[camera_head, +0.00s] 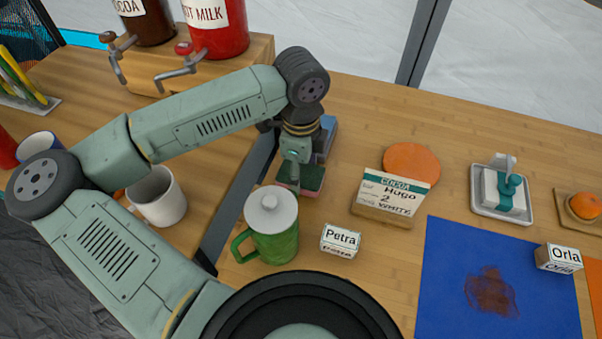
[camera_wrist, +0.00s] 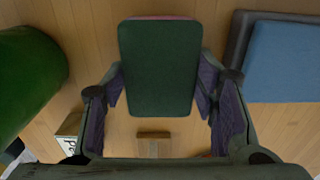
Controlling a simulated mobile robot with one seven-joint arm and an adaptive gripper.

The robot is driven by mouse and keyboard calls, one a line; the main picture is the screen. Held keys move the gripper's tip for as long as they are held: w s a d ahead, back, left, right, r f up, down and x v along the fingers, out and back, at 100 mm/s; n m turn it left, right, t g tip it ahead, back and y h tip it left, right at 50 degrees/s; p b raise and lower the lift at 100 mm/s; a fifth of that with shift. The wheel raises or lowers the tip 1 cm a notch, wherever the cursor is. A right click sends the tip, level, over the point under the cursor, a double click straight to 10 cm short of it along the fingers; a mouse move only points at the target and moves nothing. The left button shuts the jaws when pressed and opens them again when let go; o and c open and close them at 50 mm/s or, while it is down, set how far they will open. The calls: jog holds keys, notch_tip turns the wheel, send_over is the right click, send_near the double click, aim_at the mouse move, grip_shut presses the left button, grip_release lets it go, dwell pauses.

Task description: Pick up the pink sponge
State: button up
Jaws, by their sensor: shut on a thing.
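The sponge (camera_head: 309,180) has a dark green top face and a pink lower layer that shows along its edge in the head view. In the wrist view the sponge (camera_wrist: 160,62) fills the upper middle, green face toward the camera, with a thin pink strip at its far edge. My gripper (camera_head: 300,172) is above it, pointing down. In the wrist view my gripper (camera_wrist: 160,88) has one finger against each long side of the sponge, shut on it. Whether the sponge touches the table or is slightly raised I cannot tell.
A green lidded mug (camera_head: 273,228) and a Petra name block (camera_head: 341,241) stand close by in front. A blue block on a grey base (camera_head: 326,135) is just behind. A stained blue mat (camera_head: 450,270) is farther right.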

notch_tip(320, 180, up, 27)
jog(key=b, duration=0.3)
jog(key=shift+o, duration=0.3)
jog(key=shift+f, duration=0.1)
